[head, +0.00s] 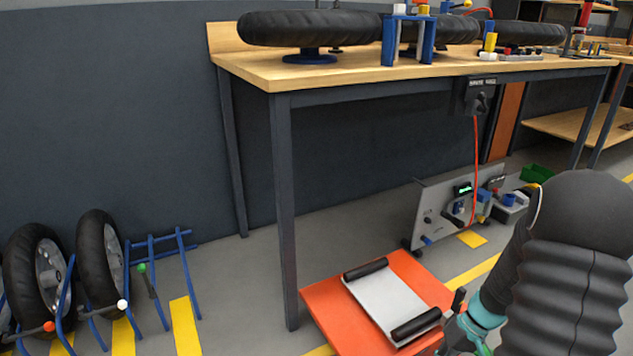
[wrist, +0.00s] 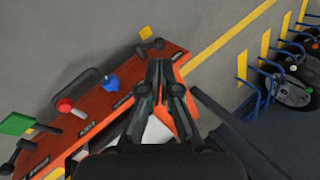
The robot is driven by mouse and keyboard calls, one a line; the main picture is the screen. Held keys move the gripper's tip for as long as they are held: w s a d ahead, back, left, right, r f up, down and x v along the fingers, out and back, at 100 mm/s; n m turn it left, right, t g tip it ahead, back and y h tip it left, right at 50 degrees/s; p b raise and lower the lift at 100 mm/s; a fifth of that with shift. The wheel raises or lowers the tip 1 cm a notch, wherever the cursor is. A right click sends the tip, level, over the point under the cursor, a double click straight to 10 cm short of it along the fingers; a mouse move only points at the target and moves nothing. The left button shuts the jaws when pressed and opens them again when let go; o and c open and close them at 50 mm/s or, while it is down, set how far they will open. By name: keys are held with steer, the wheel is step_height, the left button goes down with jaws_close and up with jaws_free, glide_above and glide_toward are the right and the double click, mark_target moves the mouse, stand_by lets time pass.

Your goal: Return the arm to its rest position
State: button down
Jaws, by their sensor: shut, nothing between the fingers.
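In the wrist view my gripper (wrist: 160,68) is shut, with its two dark fingertips together and nothing held between them. It is over an orange panel (wrist: 92,112); I cannot tell the height between them. In the head view my dark, ribbed arm comes in at the lower right and bends down beside the orange platform. The gripper end is mostly hidden there.
The orange platform (head: 326,308) carries a grey plate (head: 388,304) with black rollers. A workbench (head: 290,72) holding tyres stands behind. Wheels (head: 100,255) sit in blue racks at left. A grey control panel (head: 432,212) stands under the bench. Floor between racks and platform is clear.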

steer(key=s+a+r+t+h+p, duration=0.2)
steer(key=s+a+r, duration=0.2)
steer(key=r, duration=0.7)
steer(key=s+a+r+t+h+p, duration=0.1)
steer(key=s+a+r, duration=0.3)
steer(key=r, duration=0.8)
steer(key=s+a+r+t+h+p, duration=0.2)
steer(key=s+a+r+t+p, duration=0.1)
steer(key=r, duration=0.9)
steer(key=shift+s+a+m+t+h+p, duration=0.3)
steer(key=shift+s+a+t, duration=0.3)
steer(key=shift+s, duration=0.65)
